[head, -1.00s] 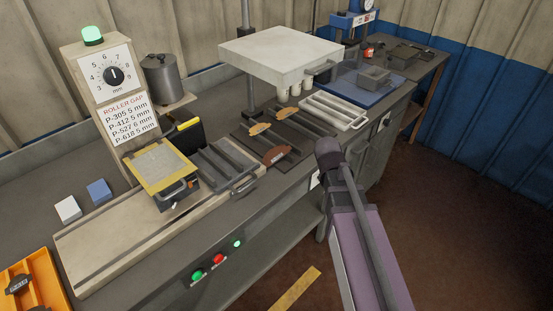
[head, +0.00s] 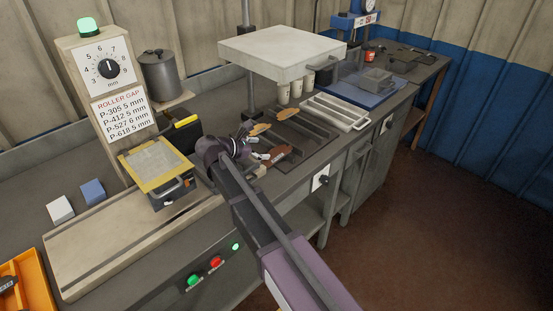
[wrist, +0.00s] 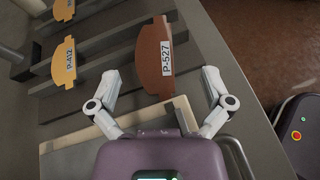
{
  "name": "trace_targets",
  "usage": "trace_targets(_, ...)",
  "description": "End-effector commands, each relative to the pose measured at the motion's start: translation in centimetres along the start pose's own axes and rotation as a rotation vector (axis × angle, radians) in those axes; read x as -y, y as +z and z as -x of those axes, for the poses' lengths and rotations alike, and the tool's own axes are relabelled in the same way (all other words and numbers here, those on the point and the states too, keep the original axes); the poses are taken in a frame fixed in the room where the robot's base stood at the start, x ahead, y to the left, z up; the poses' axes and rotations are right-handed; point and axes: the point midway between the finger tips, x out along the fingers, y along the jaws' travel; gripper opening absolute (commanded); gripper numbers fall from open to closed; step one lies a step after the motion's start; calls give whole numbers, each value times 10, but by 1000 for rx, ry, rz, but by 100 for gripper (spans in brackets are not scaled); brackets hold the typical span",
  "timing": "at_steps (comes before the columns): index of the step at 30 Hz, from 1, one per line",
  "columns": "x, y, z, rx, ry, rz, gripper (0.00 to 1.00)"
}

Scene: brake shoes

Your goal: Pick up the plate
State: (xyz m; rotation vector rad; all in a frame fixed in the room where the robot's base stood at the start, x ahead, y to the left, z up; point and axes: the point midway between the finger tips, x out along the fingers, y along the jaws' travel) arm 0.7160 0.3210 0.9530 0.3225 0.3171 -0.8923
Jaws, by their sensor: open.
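A brown curved plate (wrist: 152,58) with a white label reading P-527 lies on the dark slotted rack (wrist: 108,78) in the wrist view. It also shows in the head view (head: 278,154), partly behind my gripper (head: 262,157). My gripper (wrist: 162,78) is open, with its two fingers apart on either side of the plate's near end; contact cannot be made out. A yellow plate labelled P-412 (wrist: 65,62) lies to the left in the wrist view. Another yellow plate (wrist: 63,10) is farther up, its label cut off.
A grey tray (wrist: 82,158) with a handle lies under my gripper. A pale block (head: 282,52) on a post overhangs the rack's back. A pale slotted tray (head: 335,112) is to the right.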

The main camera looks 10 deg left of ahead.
Motion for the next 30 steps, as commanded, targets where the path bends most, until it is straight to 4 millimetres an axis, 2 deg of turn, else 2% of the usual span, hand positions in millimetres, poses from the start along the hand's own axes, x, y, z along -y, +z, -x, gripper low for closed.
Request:
trace_targets(5, -6, -2, 8, 20, 15, 33, 100)
trace_targets(17, -6, -2, 4, 20, 13, 32, 100)
trace_targets(23, -5, -2, -15, 20, 11, 31, 100)
trace_targets(30, -6, -2, -47, 20, 11, 29, 100)
